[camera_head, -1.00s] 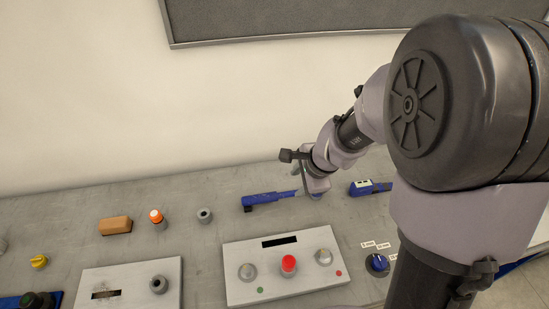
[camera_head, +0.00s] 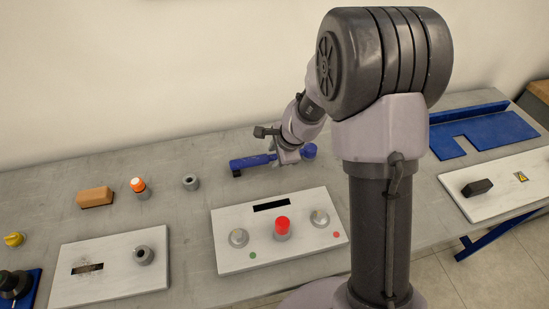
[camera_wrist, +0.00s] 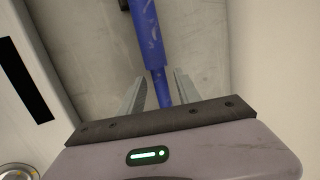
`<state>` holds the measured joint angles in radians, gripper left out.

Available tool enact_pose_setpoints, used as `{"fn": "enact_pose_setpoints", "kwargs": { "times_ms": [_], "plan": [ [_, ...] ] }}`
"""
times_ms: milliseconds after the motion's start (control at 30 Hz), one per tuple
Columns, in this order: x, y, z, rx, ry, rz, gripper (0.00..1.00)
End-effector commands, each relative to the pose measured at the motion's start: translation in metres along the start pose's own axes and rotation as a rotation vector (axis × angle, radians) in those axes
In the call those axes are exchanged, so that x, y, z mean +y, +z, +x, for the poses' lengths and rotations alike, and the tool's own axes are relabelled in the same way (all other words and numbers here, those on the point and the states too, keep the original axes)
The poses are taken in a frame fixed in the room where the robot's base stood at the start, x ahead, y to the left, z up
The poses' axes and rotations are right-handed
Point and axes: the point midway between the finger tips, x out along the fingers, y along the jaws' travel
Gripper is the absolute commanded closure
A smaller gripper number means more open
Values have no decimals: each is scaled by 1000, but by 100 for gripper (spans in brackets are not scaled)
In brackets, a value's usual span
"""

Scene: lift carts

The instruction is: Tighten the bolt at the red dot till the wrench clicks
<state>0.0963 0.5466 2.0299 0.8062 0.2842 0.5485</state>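The blue wrench (camera_head: 253,162) lies on the grey bench behind the white panel. My gripper (camera_head: 287,157) is low over its handle. In the wrist view, my gripper (camera_wrist: 161,78) has its two fingers apart, one on each side of the blue handle (camera_wrist: 148,40), with small gaps showing. The white panel (camera_head: 232,222) carries two silver bolts and a red cap (camera_head: 282,228) between them. The red dot (camera_head: 336,235) is beside the right bolt (camera_head: 320,218); the green dot (camera_head: 253,255) is near the left bolt (camera_head: 238,238).
A brown block (camera_head: 95,197), an orange-topped piece (camera_head: 139,187) and a grey ring (camera_head: 190,182) stand left of the wrench. Another white panel (camera_head: 110,285) is front left. A blue fixture (camera_head: 485,130) is at right. My arm hides the bench right of the panel.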

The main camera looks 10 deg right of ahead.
Motion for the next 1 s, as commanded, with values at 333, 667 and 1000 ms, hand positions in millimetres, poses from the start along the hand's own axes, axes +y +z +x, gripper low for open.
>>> {"fn": "enact_pose_setpoints", "kwargs": {
  "times_ms": [333, 667, 1000],
  "plan": [
    [0, 0, 0, 0, 0, 0, 100],
    [0, 0, 0, 0, 0, 0, 100],
    [0, 0, 0, 0, 0, 0, 100]
  ]
}}
